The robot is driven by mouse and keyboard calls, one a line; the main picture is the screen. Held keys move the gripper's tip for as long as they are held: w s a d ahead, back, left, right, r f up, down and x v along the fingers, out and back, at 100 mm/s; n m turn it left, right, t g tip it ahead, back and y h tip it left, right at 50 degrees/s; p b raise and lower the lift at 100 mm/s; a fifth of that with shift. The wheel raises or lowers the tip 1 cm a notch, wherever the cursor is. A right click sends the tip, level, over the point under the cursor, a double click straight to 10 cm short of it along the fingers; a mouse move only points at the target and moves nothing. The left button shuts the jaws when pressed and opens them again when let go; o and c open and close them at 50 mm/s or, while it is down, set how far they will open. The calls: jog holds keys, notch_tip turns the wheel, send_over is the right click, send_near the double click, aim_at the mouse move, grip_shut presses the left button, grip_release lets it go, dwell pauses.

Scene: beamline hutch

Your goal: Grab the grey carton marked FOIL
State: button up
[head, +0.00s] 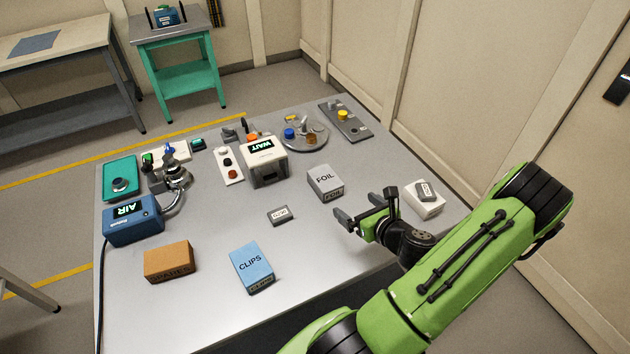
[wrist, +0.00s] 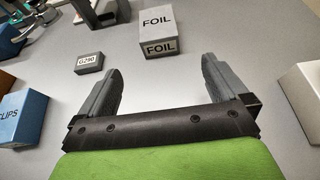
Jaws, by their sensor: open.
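The grey carton marked FOIL (head: 325,181) stands on the grey table, right of its middle, in the head view.
A small grey block marked G280 (wrist: 89,62) lies left of the carton. The WAIT device (head: 265,162) stands behind left.

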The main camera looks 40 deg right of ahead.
aim_at(329, 185)
jog(key=shift+w+d+f+b, duration=0.15)
jog(key=shift+w+f+b, duration=0.2)
jog(key=shift+f+b, duration=0.4)
jog(key=x, duration=0.4)
jog(key=r+b+x, duration=0.1)
jog(key=x, duration=0.4)
jog(key=b+x, duration=0.1)
jog(key=x, duration=0.4)
jog(key=shift+w+r, duration=0.35)
jog(key=shift+s, duration=0.1)
jog(key=shift+c, duration=0.5)
